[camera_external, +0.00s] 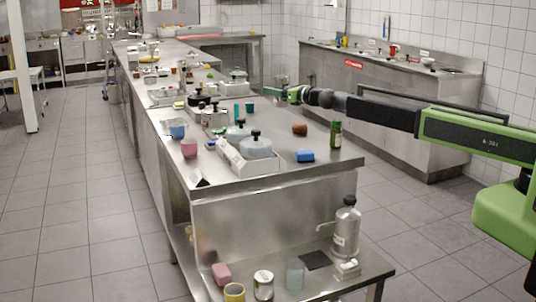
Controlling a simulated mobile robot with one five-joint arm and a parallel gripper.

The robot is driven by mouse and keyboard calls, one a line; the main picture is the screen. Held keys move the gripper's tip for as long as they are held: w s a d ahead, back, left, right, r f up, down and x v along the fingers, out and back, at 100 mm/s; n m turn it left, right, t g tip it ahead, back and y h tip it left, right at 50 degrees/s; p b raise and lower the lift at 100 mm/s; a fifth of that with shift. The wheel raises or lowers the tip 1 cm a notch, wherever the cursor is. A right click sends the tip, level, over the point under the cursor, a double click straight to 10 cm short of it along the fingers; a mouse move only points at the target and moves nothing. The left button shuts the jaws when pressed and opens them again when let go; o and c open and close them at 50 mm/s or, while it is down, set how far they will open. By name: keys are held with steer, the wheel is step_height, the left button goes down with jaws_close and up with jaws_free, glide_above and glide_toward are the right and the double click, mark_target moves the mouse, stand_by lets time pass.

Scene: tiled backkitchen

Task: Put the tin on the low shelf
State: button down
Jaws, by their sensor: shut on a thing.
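My gripper (284,94) is at the end of the green and black arm, which reaches in from the right. It is above the right edge of the long steel counter (270,178). It is shut on a small grey-green thing (281,80), probably the tin, whose shape is too small and partly covered to make out clearly. The low shelf (283,258) is the steel ledge at the counter's near end, well below the top and nearer the camera than my gripper.
A green bottle (336,135) and blue sponge (305,156) stand on the counter.

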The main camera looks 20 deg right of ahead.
steer(key=a+f+b, duration=1.1)
steer(key=shift+w+a+f, duration=0.15)
steer(key=shift+w+a, duration=0.05)
steer(key=shift+a, duration=0.05)
steer(key=shift+r+p, duration=0.3)
steer(key=shift+f, duration=0.25)
steer(key=c, duration=0.6)
jaws_free()
steer(key=shift+o, duration=0.2)
steer(key=shift+r, duration=0.15)
steer(key=shift+s+r, duration=0.15)
steer(key=shift+o, duration=0.5)
steer(key=v, duration=1.2)
